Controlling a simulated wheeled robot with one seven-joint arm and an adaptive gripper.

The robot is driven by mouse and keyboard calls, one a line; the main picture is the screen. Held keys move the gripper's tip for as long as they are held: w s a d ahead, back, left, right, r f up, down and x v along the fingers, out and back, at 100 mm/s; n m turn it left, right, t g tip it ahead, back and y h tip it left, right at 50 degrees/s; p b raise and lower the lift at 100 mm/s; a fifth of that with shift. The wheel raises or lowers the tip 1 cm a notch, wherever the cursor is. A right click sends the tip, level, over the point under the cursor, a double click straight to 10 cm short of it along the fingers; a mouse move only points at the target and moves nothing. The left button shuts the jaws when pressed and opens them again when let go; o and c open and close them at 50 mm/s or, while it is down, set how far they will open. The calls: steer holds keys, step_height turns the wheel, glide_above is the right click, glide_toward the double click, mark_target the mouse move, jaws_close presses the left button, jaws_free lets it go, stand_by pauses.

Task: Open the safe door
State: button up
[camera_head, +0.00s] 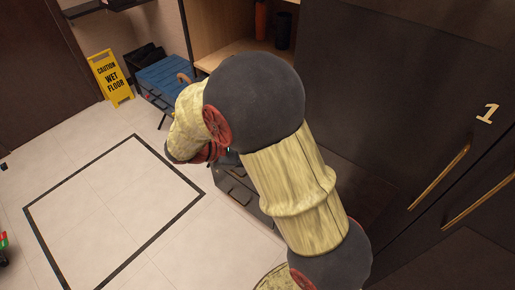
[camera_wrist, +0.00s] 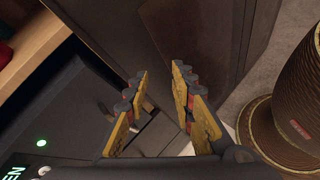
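In the wrist view a dark grey panel at the lower left, which looks like the safe (camera_wrist: 75,92), carries a lit green dot (camera_wrist: 41,143) and partly cut-off lettering ending in "EN". I cannot make out the edge of its door. My gripper (camera_wrist: 158,78) is open, its two yellow-padded fingers apart. Nothing is clearly held between them; a small pale part shows behind the left finger, and I cannot tell whether they touch. In the head view my arm covers the gripper and most of the area around it.
A wooden shelf (camera_wrist: 32,45) is above the panel. In the head view, dark cabinets (camera_head: 405,85) fill the right, grey drawers (camera_head: 238,189) show below my arm, and a yellow sign (camera_head: 112,77) stands left.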

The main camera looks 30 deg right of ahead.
steer(key=w+a+f+n+t+h, duration=0.3)
steer(key=w+f+n+t+h, duration=0.25)
steer(key=w+f+n, duration=0.4)
steer(key=shift+m+g, duration=0.25)
steer(key=shift+m, duration=0.3)
steer(key=shift+w+d+f+b, duration=0.15)
steer(key=shift+w+d+b, duration=0.25)
steer(key=shift+d, duration=0.9)
steer(key=shift+w+d+f+b, duration=0.15)
steer(key=shift+w+d+b, duration=0.3)
steer(key=shift+d, duration=0.8)
steer(key=shift+w+d+f+b, duration=0.15)
steer(key=shift+w+d+b, duration=0.25)
steer(key=shift+d, duration=0.9)
steer(key=shift+c, duration=0.8)
jaws_close()
